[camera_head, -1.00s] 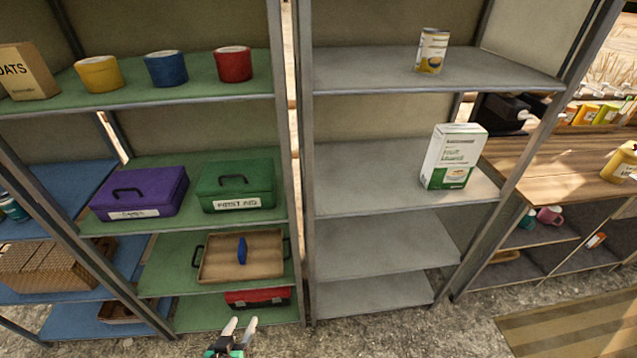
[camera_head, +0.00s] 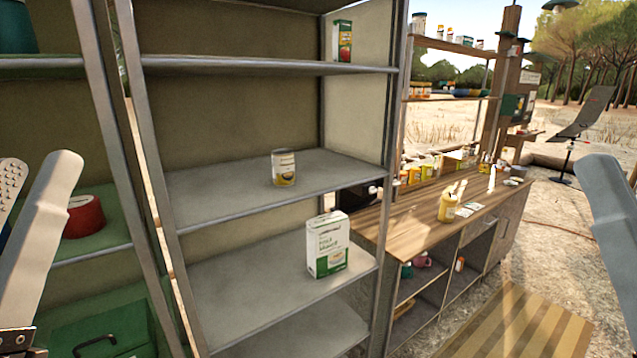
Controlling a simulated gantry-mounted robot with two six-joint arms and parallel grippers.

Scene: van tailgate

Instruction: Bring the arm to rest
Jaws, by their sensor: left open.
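My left gripper (camera_head: 36,166) is at the left edge of the head view, with its two pale fingers pointing up and spread apart. It is open, and I see nothing between the fingers. It stands in front of the green shelving, and a red container (camera_head: 84,216) shows just to the right of its fingers. Part of my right gripper (camera_head: 608,205) shows at the right edge as one grey finger. The rest of it is outside the picture, so its opening cannot be judged.
Open ground lies between the counter and my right gripper.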

